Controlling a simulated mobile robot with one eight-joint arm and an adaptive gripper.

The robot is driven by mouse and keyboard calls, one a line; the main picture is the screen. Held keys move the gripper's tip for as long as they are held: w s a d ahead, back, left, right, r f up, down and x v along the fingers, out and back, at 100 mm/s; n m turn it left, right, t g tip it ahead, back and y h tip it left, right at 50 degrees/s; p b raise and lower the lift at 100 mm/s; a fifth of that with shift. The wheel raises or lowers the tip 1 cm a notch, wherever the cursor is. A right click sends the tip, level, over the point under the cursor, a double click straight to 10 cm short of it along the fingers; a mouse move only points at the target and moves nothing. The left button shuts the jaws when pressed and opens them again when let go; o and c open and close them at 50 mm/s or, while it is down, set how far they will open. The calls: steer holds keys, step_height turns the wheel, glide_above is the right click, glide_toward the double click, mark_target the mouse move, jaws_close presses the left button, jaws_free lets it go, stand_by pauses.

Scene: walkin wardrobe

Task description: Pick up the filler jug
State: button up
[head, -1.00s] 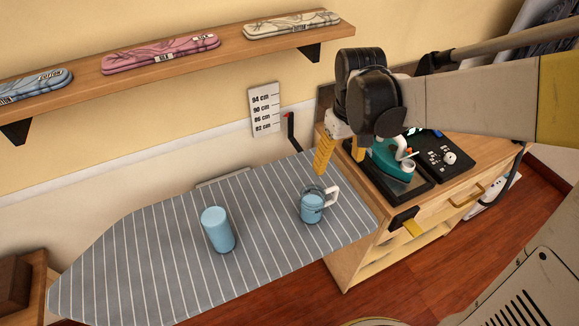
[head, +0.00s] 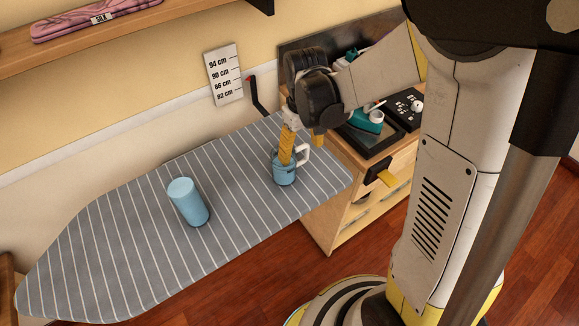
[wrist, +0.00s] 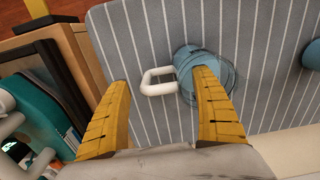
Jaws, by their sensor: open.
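The filler jug (head: 284,178) is a translucent blue cup with a white handle, standing on the striped ironing board (head: 120,240) near its right end. My gripper (head: 303,150) is open over the jug, with one yellow finger in front of part of it and the other to the right, past the handle. In the wrist view the jug (wrist: 183,60) is partly hidden behind the right finger. Its white handle (wrist: 158,73) shows between the two spread fingertips (wrist: 162,82). Nothing is held. I cannot tell whether a finger touches the jug.
A blue cylinder (head: 187,202) stands to the left on the board. A wooden cabinet (head: 345,205) at the board's right end carries a teal iron (head: 368,122) and a dark panel (head: 404,108). A height chart (head: 223,75) hangs on the wall behind.

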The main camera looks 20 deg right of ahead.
steer(key=shift+f, duration=0.15)
steer(key=c, duration=1.6)
steer(key=shift+o, duration=0.2)
steer(key=shift+r, duration=0.2)
